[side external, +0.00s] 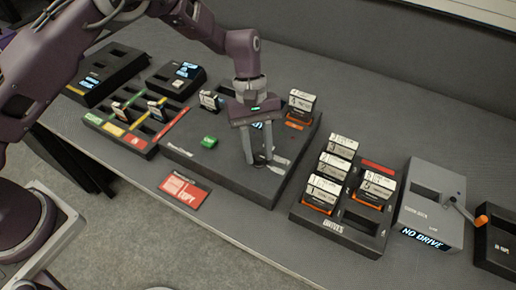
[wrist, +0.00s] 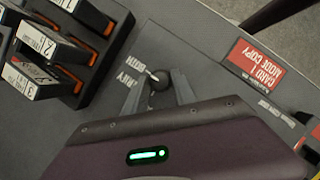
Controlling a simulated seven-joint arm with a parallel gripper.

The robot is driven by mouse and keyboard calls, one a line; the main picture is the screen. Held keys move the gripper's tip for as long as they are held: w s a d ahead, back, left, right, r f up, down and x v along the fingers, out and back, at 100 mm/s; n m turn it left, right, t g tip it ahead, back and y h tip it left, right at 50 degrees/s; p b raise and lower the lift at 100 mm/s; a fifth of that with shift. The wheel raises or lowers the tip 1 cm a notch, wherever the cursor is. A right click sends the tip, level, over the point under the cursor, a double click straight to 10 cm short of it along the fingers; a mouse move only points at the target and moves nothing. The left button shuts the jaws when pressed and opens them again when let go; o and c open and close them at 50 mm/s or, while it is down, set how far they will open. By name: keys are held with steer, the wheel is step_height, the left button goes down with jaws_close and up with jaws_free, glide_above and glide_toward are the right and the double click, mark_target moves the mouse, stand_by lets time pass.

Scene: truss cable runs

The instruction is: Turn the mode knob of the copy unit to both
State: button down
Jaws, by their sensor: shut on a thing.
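The copy unit (side external: 225,172) is a wide dark box in the middle of the table, with a green button (side external: 209,142) on top. My gripper (side external: 262,162) points down over its front right part. In the wrist view my gripper (wrist: 160,92) is shut on the mode knob (wrist: 159,79), a small dark round knob with a light mark at its upper left. White lettering beside the knob seems to read BOTH and VERIFY; part of the lettering is hidden by a finger. In the side view the fingers hide the knob.
A rack of labelled drives (side external: 337,232) stands close on the right, then a grey unit (side external: 437,195) showing NO DRIVE. Drives stand at the copy unit's back (side external: 301,101).

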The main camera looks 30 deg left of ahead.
stand_by(0.5)
steer(key=c, duration=1)
jaws_free()
steer(key=shift+c, duration=0.2)
steer(key=v, duration=0.7)
